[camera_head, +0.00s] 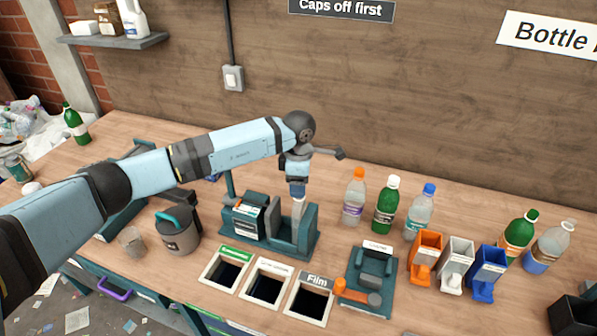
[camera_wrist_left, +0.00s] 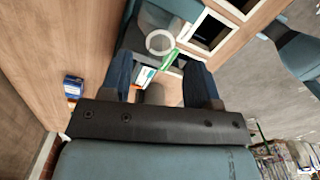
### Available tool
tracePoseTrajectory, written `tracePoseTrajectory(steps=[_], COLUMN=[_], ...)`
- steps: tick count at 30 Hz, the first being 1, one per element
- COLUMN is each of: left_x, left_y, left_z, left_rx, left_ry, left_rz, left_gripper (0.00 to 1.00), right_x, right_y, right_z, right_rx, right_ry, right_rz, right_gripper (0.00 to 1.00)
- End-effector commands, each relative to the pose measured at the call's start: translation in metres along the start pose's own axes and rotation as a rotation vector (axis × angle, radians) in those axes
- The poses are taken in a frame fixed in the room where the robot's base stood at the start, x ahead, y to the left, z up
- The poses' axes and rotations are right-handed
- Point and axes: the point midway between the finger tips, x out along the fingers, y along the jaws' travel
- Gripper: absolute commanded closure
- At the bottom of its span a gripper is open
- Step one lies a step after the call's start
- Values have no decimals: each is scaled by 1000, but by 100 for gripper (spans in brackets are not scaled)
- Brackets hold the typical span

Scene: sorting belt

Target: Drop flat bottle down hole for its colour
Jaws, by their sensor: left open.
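My left gripper (camera_head: 298,203) points down over the teal pressing device (camera_head: 254,239), its blue fingers apart. In the left wrist view the open fingers (camera_wrist_left: 158,80) show nothing clamped between them. A pale grey-white piece (camera_head: 299,211) stands in the device's slot just below the fingers; a pale ring (camera_wrist_left: 160,42) shows there in the wrist view. I cannot tell whether this is the flat bottle or its colour. Three framed holes lie in front: one with a green label (camera_head: 225,270), one with a white label (camera_head: 267,286), one marked Film (camera_head: 310,302).
A decapper with an orange handle (camera_head: 368,285) stands right of the holes. A grey lidded pot (camera_head: 177,234) and a cup (camera_head: 132,242) stand left.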

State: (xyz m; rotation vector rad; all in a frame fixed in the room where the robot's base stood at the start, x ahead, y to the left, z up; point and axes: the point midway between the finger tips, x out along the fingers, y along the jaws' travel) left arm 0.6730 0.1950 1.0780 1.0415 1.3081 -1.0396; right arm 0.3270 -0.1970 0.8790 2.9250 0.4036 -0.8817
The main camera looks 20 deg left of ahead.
Motion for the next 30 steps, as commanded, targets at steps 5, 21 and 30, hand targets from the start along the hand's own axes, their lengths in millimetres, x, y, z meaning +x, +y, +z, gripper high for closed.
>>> tracePoseTrajectory(steps=[5, 21, 30], left_x=[28, 39, 38], left_y=[-1, 0, 0], left_z=[0, 0, 0], left_rx=[0, 0, 0], left_ry=[-1, -1, -1], left_rz=[-1, 0, 0], left_gripper=[44, 58, 97], right_x=[7, 9, 10], right_y=[-2, -4, -1], right_z=[7, 10, 12], right_rx=[-2, -5, -6], right_ry=[3, 1, -2], right_rz=[-7, -12, -8], right_gripper=[41, 41, 41])
